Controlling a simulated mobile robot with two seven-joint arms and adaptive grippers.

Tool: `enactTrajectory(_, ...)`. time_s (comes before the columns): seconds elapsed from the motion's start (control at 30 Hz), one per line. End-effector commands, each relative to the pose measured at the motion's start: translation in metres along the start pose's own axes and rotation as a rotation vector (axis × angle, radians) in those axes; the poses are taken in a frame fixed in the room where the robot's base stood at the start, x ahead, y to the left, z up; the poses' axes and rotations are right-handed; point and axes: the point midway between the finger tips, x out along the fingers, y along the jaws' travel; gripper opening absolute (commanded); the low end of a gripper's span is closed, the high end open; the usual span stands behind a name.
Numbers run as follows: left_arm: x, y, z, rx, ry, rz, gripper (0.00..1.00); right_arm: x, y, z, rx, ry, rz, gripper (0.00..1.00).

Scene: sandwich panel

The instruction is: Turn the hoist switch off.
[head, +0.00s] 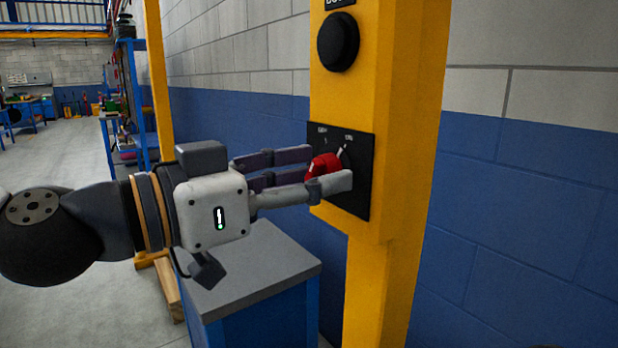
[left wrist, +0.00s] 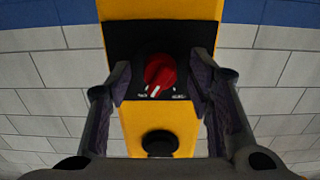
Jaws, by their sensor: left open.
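The hoist switch is a red rotary knob (head: 322,167) on a black plate (head: 358,205), fixed to a yellow post. Small white labels sit above the knob; the right one seems to read ON, the left one is hard to read. A white pointer line leans up and right toward the right label. My left gripper (head: 326,172) is open, with its fingers on either side of the knob. The left wrist view, upside down, shows the red knob (left wrist: 160,72) between the open fingers, with gaps on both sides. My right gripper is not in view.
A round black button (head: 338,42) sits on the yellow post (head: 395,150) above the plate. A blue cabinet with a grey top (head: 255,270) stands below my left arm. A blue and white block wall (head: 520,190) is behind the post. Open floor lies at the far left.

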Motion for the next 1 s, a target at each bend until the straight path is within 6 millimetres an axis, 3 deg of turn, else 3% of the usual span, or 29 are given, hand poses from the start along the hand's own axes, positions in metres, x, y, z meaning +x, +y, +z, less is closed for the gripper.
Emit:
enactTrajectory(0.23,0.0012,0.0000,-0.0003,0.000,0.000,0.000,0.47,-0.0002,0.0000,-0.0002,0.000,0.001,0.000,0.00)
enactTrajectory(0.43,0.0010,-0.0001,-0.0002,0.000,0.000,0.000,0.02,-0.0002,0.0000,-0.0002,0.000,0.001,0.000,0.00)
enactTrajectory(0.47,0.0010,-0.0001,-0.0001,0.000,0.000,0.000,0.00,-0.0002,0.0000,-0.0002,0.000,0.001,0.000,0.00)
enactTrajectory(0.77,0.0008,-0.0001,-0.0004,-0.029,0.000,-0.001,0.00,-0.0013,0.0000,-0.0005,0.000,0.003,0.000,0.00)
enactTrajectory(1.0,0.0007,0.0004,-0.0012,-0.163,0.000,0.000,0.00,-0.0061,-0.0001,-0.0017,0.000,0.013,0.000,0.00)
